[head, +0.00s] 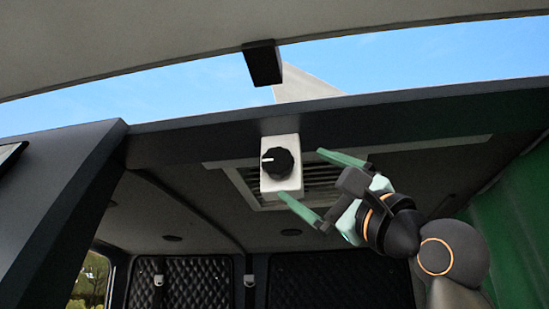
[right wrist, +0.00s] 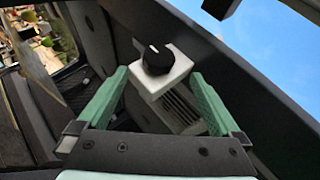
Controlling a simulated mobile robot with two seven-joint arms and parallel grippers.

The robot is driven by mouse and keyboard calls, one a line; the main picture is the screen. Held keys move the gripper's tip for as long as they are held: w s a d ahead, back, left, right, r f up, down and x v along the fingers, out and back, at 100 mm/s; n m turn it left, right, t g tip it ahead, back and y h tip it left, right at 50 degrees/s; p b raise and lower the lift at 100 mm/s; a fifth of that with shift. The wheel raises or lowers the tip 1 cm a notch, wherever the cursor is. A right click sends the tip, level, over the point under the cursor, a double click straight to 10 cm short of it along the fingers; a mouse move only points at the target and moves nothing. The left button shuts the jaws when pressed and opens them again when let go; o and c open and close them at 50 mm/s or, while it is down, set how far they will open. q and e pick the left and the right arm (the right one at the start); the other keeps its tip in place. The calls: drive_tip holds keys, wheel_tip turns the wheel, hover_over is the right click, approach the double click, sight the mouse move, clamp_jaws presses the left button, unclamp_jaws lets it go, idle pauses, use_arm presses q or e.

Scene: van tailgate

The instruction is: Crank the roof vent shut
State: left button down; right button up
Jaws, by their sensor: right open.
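The black round crank knob (head: 277,161), with a white pointer line toward the left, sits on a white box (head: 282,186) under the roof edge. The slatted roof vent (head: 321,178) is in the ceiling behind it, and a pale slanted flap (head: 305,84) stands above the roof edge. My right gripper (head: 300,174) is open, its green fingers spread just to the right of the knob. In the right wrist view, the knob (right wrist: 157,60) and white box (right wrist: 170,74) show ahead, between and beyond the two fingers (right wrist: 162,92). They look apart from the knob. My left gripper does not show.
The dark roof beam (head: 350,115) runs across above the knob box. The raised tailgate (head: 150,35) hangs overhead with a black block (head: 263,63) on its edge. A dark pillar (head: 60,190) stands at left, and a green panel (head: 520,210) at right.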

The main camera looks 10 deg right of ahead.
sight(280, 162)
drive_tip(key=p+x, duration=0.4)
drive_tip(key=x, duration=0.5)
drive_tip(key=shift+w+r+p, duration=0.15)
drive_tip(key=shift+r+p, duration=0.1)
drive_tip(key=shift+p, duration=0.05)
drive_tip(key=shift+w+a+r, duration=0.1)
drive_tip(key=shift+w+a, duration=0.1)
drive_tip(key=shift+w, duration=0.05)
drive_tip(key=c, duration=1.3)
